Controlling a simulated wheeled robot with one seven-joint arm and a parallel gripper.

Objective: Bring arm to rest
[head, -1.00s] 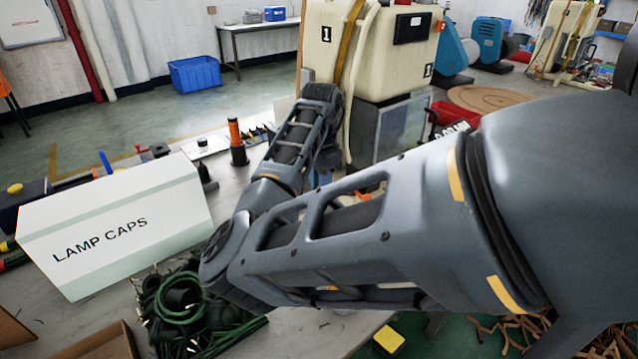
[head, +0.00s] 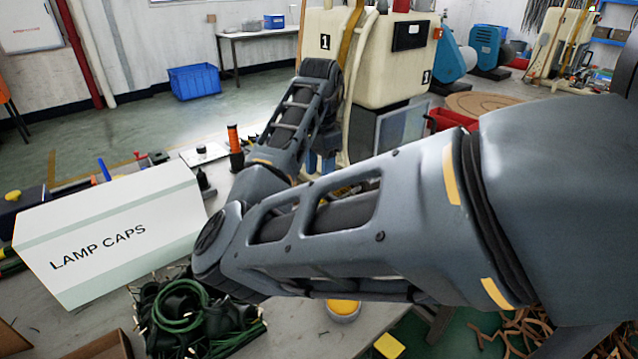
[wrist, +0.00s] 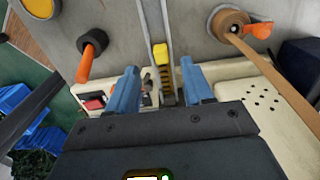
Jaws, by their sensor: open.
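My gripper (wrist: 158,92) shows in the wrist view with its two blue fingers apart and nothing held between them. Beyond the fingers is the cream-and-grey machine, with a yellow block (wrist: 160,54) on a slotted rail between the fingertips. An orange-handled knob (wrist: 90,52) is on the left and a brown tape reel (wrist: 229,25) on the right. In the head view my arm reaches across the worktable toward the cream machine (head: 385,65) marked 1. The gripper itself is hidden there behind my arm.
The LAMP CAPS box (head: 110,235) stands on the worktable at left. A bundle of green cords (head: 185,315) lies just below my elbow. An orange-and-black upright tool (head: 235,150) stands near my forearm. A blue crate (head: 195,82) is on the floor behind.

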